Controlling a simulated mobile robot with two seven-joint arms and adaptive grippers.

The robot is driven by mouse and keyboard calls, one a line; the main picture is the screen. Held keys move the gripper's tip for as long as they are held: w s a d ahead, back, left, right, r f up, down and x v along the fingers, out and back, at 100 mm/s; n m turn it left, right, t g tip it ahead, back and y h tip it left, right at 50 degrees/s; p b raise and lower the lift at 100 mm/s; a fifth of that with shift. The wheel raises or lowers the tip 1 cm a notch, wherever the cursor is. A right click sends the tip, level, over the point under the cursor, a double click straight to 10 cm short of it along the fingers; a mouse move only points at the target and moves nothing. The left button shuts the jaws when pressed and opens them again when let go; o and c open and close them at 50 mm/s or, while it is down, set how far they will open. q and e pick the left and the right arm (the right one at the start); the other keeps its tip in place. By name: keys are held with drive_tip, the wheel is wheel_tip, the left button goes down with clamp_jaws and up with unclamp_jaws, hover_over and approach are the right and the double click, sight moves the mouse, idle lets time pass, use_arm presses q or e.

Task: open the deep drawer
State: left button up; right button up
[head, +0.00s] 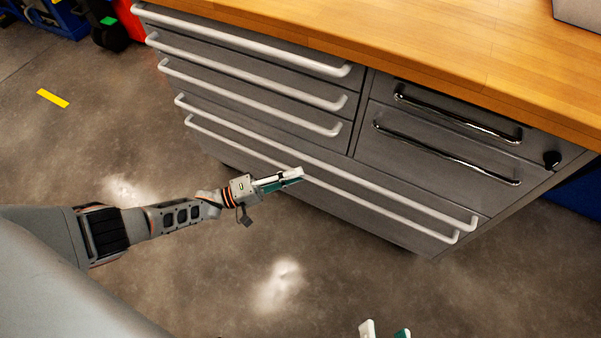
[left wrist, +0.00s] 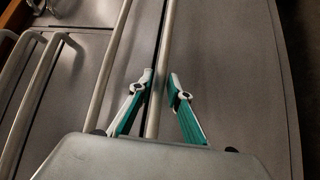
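The grey cabinet has two long white bar handles low on its front. The lower handle (head: 380,205) belongs to the wide bottom drawer, which I take as the deep drawer (left wrist: 230,70); it looks shut. My left gripper (head: 298,175) is at the middle of this lower handle. In the left wrist view the bar (left wrist: 160,80) runs between the two green-and-white fingertips, with almost no gap, so the left gripper (left wrist: 161,77) looks shut on it. My right gripper (head: 385,331) shows only its two fingertips at the bottom edge, apart with nothing seen between them.
The upper long handle (head: 390,187) runs just above the gripped one. Shorter white handles (head: 250,75) are at upper left, and two dark shiny handles (head: 445,155) at right. A wooden worktop (head: 450,50) overhangs the front. The floor (head: 200,270) before the cabinet is clear.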

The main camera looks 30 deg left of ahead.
use_arm(q)
drive_tip(key=shift+x, duration=0.95)
clamp_jaws()
drive_tip(key=shift+s, duration=0.15)
drive_tip(key=shift+s, duration=0.2)
drive_tip(key=s+a+p, duration=0.1)
drive_tip(key=s+p, duration=0.2)
drive_tip(key=s, duration=3)
drive_tip(key=shift+s, duration=0.25)
use_arm(e)
drive_tip(key=shift+w+d+r+n+h, duration=0.15)
drive_tip(key=shift+w+d+r+n, duration=0.1)
drive_tip(key=shift+d+n, duration=0.35)
drive_tip(key=shift+w+d+r+n+h, duration=0.1)
drive_tip(key=shift+w+d+n, duration=0.2)
drive_tip(key=shift+d+n, duration=0.3)
drive_tip(key=shift+w+d+r+n+h, duration=0.15)
drive_tip(key=shift+w+d+r+n, duration=0.1)
drive_tip(key=shift+d+n, duration=0.35)
use_arm(q)
drive_tip(key=shift+a, duration=0.15)
use_arm(e)
drive_tip(key=shift+d, duration=0.1)
